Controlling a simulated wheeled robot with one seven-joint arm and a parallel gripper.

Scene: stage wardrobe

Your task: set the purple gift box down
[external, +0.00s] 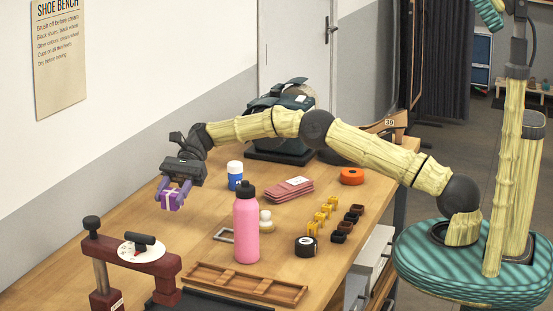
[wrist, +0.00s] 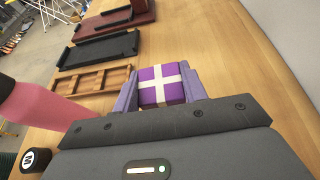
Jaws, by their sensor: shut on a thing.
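The purple gift box (external: 172,200) has a pale cross-shaped ribbon. My gripper (external: 174,193) is shut on it, with the box between its two purple fingers. In the external view the box hangs at the left part of the wooden table (external: 215,275), apparently above the top; the exact height is hard to tell. In the wrist view the box (wrist: 160,85) sits between the fingertips, and bare wood shows beyond it.
A pink bottle (external: 246,228) stands to the right of my gripper. A blue-and-white jar (external: 235,175), an empty frame and a divided wooden tray (external: 245,284) are nearby. A dark red press (external: 130,255) stands at the front left. Bare wood lies around the box.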

